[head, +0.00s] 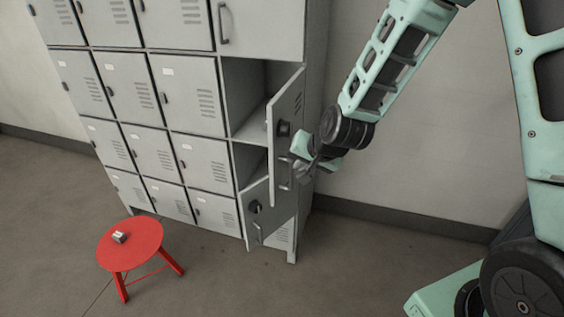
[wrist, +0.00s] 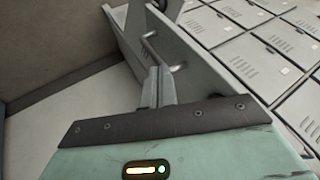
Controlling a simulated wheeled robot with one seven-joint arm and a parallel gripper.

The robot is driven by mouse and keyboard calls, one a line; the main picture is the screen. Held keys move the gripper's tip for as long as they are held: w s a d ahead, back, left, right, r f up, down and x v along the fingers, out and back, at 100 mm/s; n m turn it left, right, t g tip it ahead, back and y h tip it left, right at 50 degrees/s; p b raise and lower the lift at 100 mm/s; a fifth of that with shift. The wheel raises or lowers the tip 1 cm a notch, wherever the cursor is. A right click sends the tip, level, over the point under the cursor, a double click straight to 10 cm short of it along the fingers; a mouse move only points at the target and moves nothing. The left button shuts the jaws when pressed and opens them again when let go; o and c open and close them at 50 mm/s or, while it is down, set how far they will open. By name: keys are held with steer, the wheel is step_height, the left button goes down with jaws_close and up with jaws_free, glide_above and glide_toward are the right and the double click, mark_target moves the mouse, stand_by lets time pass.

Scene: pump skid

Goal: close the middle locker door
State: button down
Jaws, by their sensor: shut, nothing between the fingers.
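The middle locker door (head: 287,108) in the right column stands open, swung out from its right side, with its compartment exposed on the left. It carries a dark round lock and a bar handle (head: 285,174). My gripper (head: 303,172) is shut and empty, close to the outer face of this door beside the handle. In the wrist view my gripper's fingers (wrist: 157,86) are together, close to the grey door (wrist: 200,78) and its bar handle (wrist: 177,67). I cannot tell whether they touch.
The lower locker door (head: 277,208) also stands open, under the middle one. The upper door (head: 265,28) is shut, as are the several doors to the left. A red stool (head: 131,243) with a small object (head: 119,237) on it stands front left. Floor between stool and lockers is clear.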

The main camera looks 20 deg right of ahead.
mark_target(276, 170)
steer(key=shift+w+a+f+p, duration=0.45)
steer(key=shift+w+a, duration=0.15)
steer(key=shift+w, duration=0.1)
steer(key=shift+w+a+f+p, duration=0.4)
steer(key=shift+w+a, duration=0.2)
steer(key=shift+w, duration=0.1)
steer(key=shift+w+a+f+p, duration=0.45)
steer(key=shift+w+a, duration=0.15)
steer(key=shift+w, duration=0.1)
